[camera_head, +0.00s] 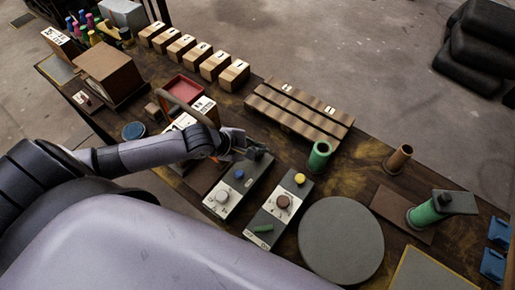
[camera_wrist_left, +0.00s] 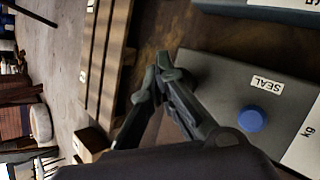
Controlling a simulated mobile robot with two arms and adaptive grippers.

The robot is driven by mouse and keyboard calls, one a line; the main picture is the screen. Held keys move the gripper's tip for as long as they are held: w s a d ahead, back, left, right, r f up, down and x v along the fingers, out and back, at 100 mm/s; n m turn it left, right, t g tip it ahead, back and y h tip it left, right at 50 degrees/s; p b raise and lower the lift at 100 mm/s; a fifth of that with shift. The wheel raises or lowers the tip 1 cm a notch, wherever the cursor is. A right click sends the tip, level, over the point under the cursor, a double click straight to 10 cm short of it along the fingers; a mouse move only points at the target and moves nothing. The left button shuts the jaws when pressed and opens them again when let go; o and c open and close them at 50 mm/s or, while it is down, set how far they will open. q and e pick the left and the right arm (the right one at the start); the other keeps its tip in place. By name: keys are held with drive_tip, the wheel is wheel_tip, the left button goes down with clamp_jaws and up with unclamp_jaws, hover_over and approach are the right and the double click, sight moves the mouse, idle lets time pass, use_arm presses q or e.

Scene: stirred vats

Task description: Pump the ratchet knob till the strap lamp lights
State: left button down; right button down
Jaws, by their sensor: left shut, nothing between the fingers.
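My left gripper (camera_head: 254,152) reaches in from the left and is at the far end of a grey control box (camera_head: 247,184). In the left wrist view its fingertips (camera_wrist_left: 166,62) are together, shut on nothing, beside or over the box's corner; contact cannot be told. This box has a blue button (camera_head: 239,174) by a SEAL label (camera_wrist_left: 267,86) and a pale dial (camera_head: 221,197). A second grey box (camera_head: 270,215) carries a yellow button (camera_head: 300,179), a brown knob (camera_head: 283,201) and a green piece (camera_head: 263,228). I cannot tell which part is the ratchet knob or the strap lamp. My right gripper is not in view.
A slatted wooden rack (camera_head: 300,112) lies beyond the boxes. A green cup (camera_head: 320,156) and a round grey disc (camera_head: 341,242) stand to the right.

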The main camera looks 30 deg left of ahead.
use_arm(q)
drive_tip(key=shift+f, duration=1.35)
idle(0.7)
idle(0.4)
drive_tip(key=shift+r+p, duration=1.8)
drive_tip(key=shift+p, duration=0.7)
wheel_tip(320, 180, up, 5)
drive_tip(key=p, duration=0.6)
idle(0.5)
